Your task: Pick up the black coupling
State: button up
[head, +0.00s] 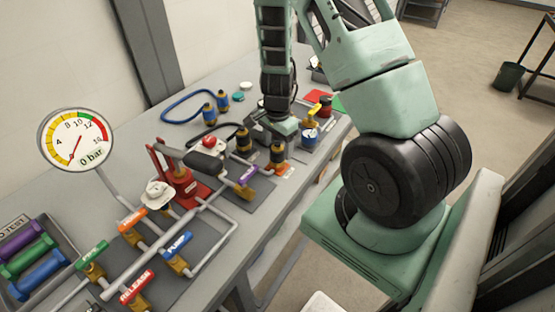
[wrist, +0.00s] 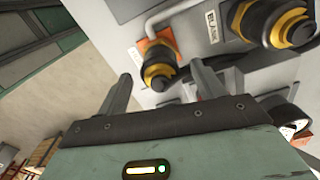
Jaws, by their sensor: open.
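One black coupling (head: 278,154) with yellow-orange bands stands on the bench, below my gripper (head: 284,130) in the head view. In the wrist view a black coupling (wrist: 158,72) with a yellow band sits beside an orange tag, between the two fingers in the picture and beyond their tips. My gripper (wrist: 164,88) is open and nothing is held. A second black coupling with yellow bands (head: 243,140) stands to the left; in the wrist view another banded coupling (wrist: 258,20) is next to the BLANK label. I cannot tell whether the fingers touch anything.
A red hand pump (head: 178,180), pipes and tagged valves fill the front left of the bench. Two blue couplings (head: 209,112) and a blue hose (head: 185,104) lie behind. A blue-and-white cup-like item (head: 309,138) with a yellow-handled valve stands close right of my gripper.

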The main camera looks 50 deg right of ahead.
jog(key=shift+f, duration=0.65)
jog(key=c, duration=1.2)
notch_tip(320, 180, up, 10)
jog(key=shift+r, duration=0.1)
